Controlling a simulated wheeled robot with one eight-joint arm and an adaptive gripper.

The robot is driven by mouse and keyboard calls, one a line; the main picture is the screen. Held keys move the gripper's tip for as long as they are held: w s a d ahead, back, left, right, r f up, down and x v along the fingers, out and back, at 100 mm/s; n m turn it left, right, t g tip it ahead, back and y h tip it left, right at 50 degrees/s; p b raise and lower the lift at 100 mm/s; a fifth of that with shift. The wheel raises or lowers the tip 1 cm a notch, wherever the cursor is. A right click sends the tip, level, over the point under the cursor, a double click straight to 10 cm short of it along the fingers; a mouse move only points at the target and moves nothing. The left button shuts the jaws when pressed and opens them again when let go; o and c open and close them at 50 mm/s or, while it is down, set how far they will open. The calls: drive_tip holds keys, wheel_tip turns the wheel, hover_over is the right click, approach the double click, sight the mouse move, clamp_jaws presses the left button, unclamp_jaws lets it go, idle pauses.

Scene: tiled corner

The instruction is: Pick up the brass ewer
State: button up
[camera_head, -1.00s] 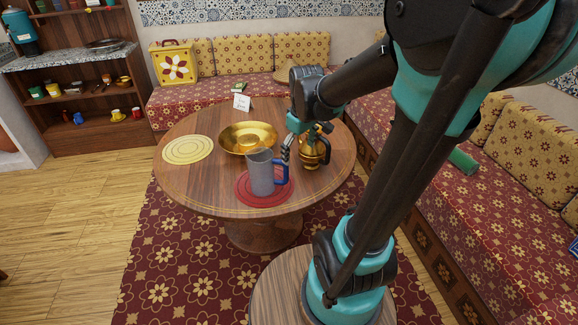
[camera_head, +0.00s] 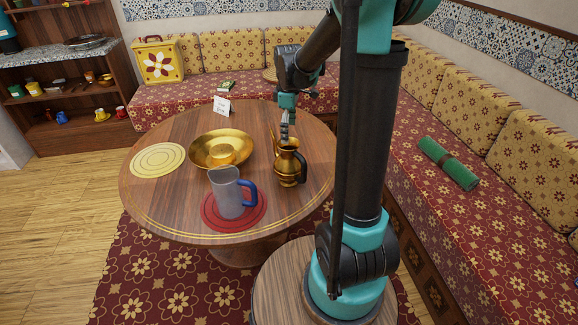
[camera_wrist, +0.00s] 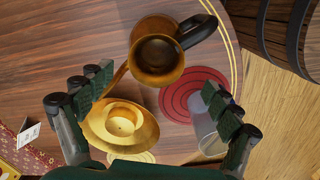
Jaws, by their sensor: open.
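The brass ewer (camera_head: 288,168) stands upright on the round wooden table, to the right of the brass basin, with its dark handle on the right. In the wrist view the ewer (camera_wrist: 157,50) is seen from above, its open mouth facing the camera and its dark handle at upper right. My gripper (camera_head: 285,128) is above and just behind the ewer in the head view. In the wrist view my gripper (camera_wrist: 155,95) has its two fingers spread wide, with nothing held between them. The ewer shows beyond the fingertips; whether anything touches it is unclear.
The brass basin (camera_head: 197,153) holds a round brass piece. A grey pitcher (camera_head: 228,200) with a blue handle stands on a red mat (camera_head: 208,216), front left of the ewer. A yellow mat (camera_head: 157,160) and white card (camera_head: 222,105) are farther off. The table's (camera_head: 145,205) front-left is bare.

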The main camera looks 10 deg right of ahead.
sight(289, 146)
drive_tip(key=shift+w+f, duration=0.15)
drive_tip(key=shift+f, duration=1.7)
drive_tip(key=shift+w+f, duration=0.1)
drive_tip(key=shift+f, duration=1.75)
drive_tip(key=c, duration=2)
